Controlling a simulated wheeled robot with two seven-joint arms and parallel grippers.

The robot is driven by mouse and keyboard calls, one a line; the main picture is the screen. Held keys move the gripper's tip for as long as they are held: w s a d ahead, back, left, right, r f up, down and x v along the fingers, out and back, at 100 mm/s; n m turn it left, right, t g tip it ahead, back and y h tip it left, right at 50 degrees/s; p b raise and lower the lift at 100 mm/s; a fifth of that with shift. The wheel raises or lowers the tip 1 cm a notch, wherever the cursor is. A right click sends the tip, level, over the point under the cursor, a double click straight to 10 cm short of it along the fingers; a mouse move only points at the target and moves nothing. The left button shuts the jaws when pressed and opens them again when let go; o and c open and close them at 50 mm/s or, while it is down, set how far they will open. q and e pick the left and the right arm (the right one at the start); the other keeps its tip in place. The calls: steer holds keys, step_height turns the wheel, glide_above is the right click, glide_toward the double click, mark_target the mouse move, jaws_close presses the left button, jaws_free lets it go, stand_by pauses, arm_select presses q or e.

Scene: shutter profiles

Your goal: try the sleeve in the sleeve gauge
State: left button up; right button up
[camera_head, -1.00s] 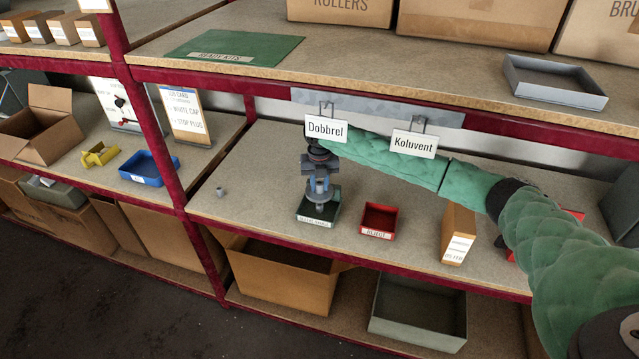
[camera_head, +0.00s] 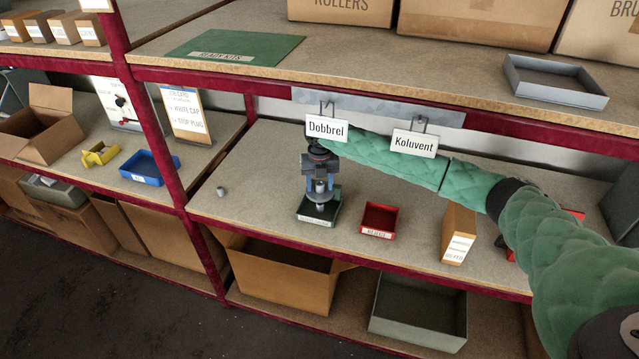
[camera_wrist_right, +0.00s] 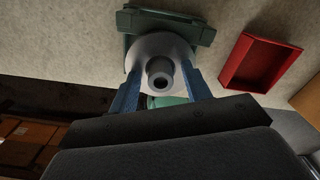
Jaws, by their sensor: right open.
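My right gripper (camera_head: 320,188) points down over a small green tray (camera_head: 304,214) on the middle shelf. Its blue fingers are open, one on each side of a grey upright tube (camera_wrist_right: 160,80). The tube has a dark hole in its top and shows above a pale round disc (camera_wrist_right: 146,49), over the tray in the wrist view. I cannot tell which of these parts is the sleeve and which is the gauge, or how deep the tube sits. A small grey cylinder (camera_head: 221,191) stands apart on the shelf, to the left. My left gripper is not in view.
A red tray (camera_head: 379,220) lies right of the green one, then a cardboard box (camera_head: 458,232). A blue tray (camera_head: 150,168) and a yellow piece (camera_head: 100,154) are in the left bay. Hanging Dobbrel (camera_head: 327,128) and Koluvent (camera_head: 414,143) signs are near my arm.

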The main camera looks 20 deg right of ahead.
steer(key=shift+r, duration=0.15)
steer(key=shift+r+b, duration=0.45)
steer(key=shift+r, duration=0.15)
step_height(320, 180, up, 2)
steer(key=shift+b, duration=0.4)
step_height(320, 180, up, 3)
steer(key=shift+r+b, duration=0.1)
steer(key=shift+b, duration=0.4)
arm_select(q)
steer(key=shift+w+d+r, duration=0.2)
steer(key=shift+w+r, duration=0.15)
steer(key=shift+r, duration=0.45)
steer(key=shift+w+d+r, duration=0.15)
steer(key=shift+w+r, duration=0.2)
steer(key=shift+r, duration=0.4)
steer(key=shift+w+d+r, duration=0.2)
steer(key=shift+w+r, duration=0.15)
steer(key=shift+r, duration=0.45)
arm_select(e)
steer(key=shift+r, duration=0.5)
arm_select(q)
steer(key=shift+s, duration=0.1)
